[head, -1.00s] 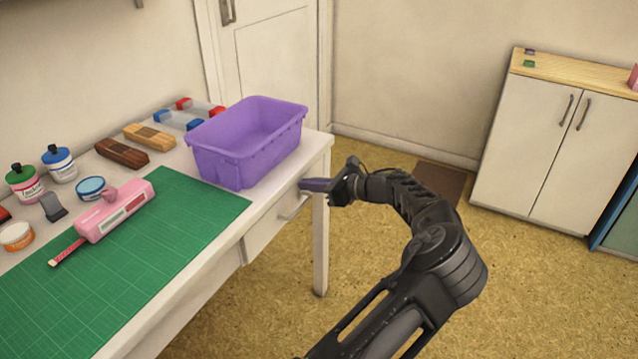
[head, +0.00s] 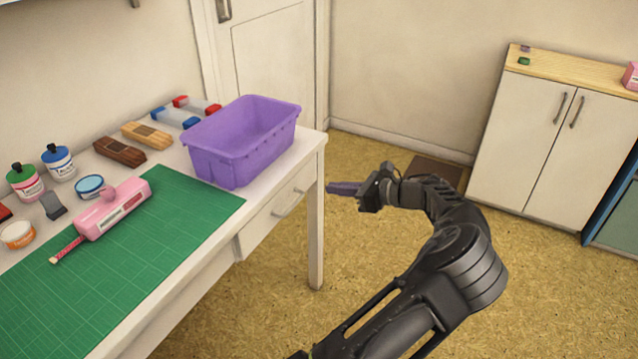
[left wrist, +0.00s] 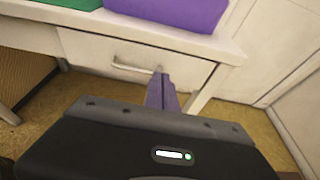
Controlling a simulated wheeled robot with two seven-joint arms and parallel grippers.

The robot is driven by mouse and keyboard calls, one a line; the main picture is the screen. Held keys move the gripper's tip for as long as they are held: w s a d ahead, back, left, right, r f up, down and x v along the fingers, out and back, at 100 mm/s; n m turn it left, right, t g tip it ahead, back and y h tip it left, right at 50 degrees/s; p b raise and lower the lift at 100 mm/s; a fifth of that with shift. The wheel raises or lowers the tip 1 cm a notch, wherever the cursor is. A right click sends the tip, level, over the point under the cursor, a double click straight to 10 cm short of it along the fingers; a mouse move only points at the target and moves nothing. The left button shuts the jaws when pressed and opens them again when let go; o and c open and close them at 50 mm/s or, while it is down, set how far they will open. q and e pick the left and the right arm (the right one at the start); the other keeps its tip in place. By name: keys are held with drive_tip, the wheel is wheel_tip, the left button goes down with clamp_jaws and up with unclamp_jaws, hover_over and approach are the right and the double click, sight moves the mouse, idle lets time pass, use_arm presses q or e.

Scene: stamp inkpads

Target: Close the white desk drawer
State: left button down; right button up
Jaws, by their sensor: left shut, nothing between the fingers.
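The white desk drawer (head: 272,220) sits under the desk's right end, its front looking flush with the desk's frame. Its bar handle (head: 289,204) faces the open floor. My left gripper (head: 334,188) is shut and empty, just right of the desk leg and apart from the drawer front. In the left wrist view, the drawer front (left wrist: 110,66) lies ahead, with the handle (left wrist: 133,69) beside the purple fingertips (left wrist: 158,76). My right gripper is in neither view.
A purple bin (head: 225,165) stands on the desk corner above the drawer. A white cabinet (head: 530,140) stands at the right wall.

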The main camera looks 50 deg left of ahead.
use_arm(q)
drive_tip(key=shift+v, duration=1.85)
drive_tip(key=shift+w+f, duration=0.1)
drive_tip(key=shift+f, duration=0.05)
